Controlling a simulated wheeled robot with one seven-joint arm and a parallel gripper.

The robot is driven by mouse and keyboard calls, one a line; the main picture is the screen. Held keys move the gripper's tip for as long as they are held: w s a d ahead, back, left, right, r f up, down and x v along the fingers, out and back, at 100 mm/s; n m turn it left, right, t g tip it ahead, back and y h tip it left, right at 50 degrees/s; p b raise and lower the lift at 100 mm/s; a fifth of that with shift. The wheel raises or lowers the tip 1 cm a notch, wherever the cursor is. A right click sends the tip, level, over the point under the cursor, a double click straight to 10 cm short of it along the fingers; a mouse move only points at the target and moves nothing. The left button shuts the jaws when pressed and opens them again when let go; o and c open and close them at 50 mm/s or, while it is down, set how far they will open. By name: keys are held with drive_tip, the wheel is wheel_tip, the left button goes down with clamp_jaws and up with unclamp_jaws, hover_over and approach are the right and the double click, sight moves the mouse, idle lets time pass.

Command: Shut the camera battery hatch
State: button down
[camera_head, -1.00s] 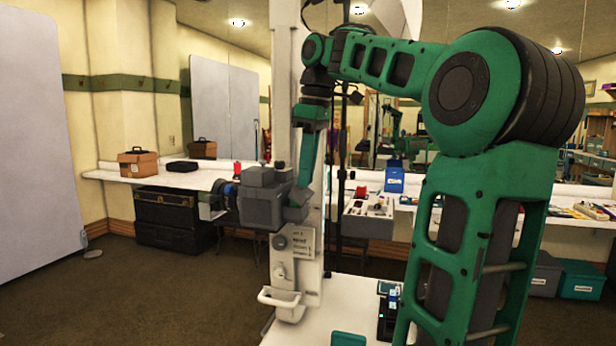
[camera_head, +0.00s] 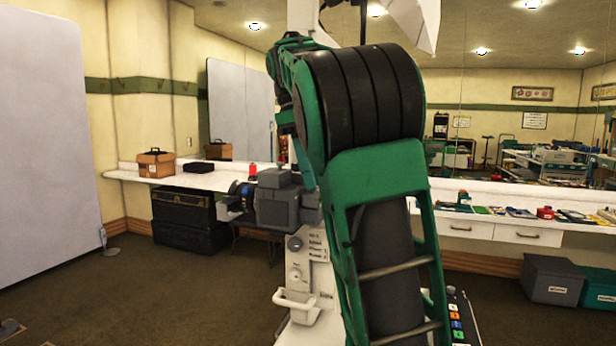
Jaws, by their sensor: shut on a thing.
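The grey camera (camera_head: 279,203) sits at the centre left on a white stand (camera_head: 318,255), its dark lens with a blue ring (camera_head: 240,190) facing left. Its right side, at the edge of my arm, shows a grey part; I cannot tell whether this is the battery hatch or whether it is open or shut. My large green and black arm stands in front of the stand and covers what lies right of the camera. My gripper is hidden behind it.
A white handle (camera_head: 296,305) juts from the stand below the camera. Black cases (camera_head: 187,220) stand under the left counter. A grey panel (camera_head: 45,140) is at far left. Grey and teal bins (camera_head: 551,282) stand at right.

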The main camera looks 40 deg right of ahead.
drive_tip(key=shift+d+f+g, duration=0.15)
drive_tip(key=shift+f+g, duration=0.05)
drive_tip(key=shift+g, duration=0.1)
idle(0.4)
drive_tip(key=c, duration=2)
unclamp_jaws()
drive_tip(key=shift+c, duration=0.2)
drive_tip(key=o, duration=0.3)
drive_tip(key=shift+w+d, duration=0.1)
drive_tip(key=shift+d, duration=0.05)
drive_tip(key=shift+a, duration=0.2)
